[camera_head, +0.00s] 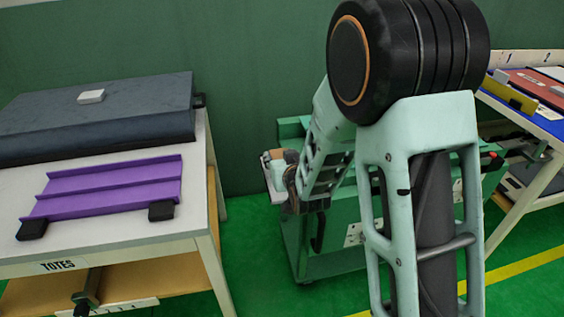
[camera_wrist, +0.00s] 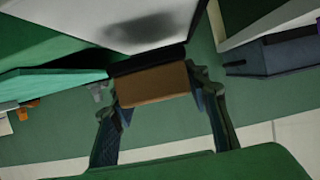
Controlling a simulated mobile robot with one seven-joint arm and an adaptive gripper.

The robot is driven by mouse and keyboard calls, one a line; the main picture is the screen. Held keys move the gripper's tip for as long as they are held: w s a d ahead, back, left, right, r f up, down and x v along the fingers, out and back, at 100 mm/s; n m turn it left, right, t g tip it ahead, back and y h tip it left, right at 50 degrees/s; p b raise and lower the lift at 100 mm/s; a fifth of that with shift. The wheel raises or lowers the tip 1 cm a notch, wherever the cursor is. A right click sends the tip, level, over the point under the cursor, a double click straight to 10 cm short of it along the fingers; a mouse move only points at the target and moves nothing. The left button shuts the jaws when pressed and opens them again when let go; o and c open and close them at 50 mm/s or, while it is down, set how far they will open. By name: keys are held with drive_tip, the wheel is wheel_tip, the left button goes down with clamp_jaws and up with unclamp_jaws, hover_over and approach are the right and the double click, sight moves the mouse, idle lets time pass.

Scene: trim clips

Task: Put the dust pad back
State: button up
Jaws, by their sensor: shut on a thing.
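My gripper (camera_head: 289,178) is at the end of my arm, in the middle of the head view, in the open space right of the totes table. In the wrist view my gripper (camera_wrist: 157,84) is shut on a block with a tan-brown face and a dark edge, which looks like the dust pad (camera_wrist: 153,88). In the head view the dust pad (camera_head: 267,166) shows only as a small tan and pale piece, partly covered by the fingers. A pale slab (camera_wrist: 130,25) fills the wrist view's top; I cannot tell whether it belongs to the held thing.
The totes table (camera_head: 110,225) stands at left, with a purple ridged tray (camera_head: 110,187), a dark grey case (camera_head: 95,115) and a small white block (camera_head: 91,97) on the case. A green cart (camera_head: 345,235) stands behind my arm. Another table with boards (camera_head: 540,90) is at right.

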drive_tip(key=shift+f+b, duration=0.3)
drive_tip(key=shift+f, duration=0.9)
drive_tip(key=shift+f, duration=0.2)
drive_tip(key=o, duration=1.3)
drive_tip(key=shift+r, duration=0.1)
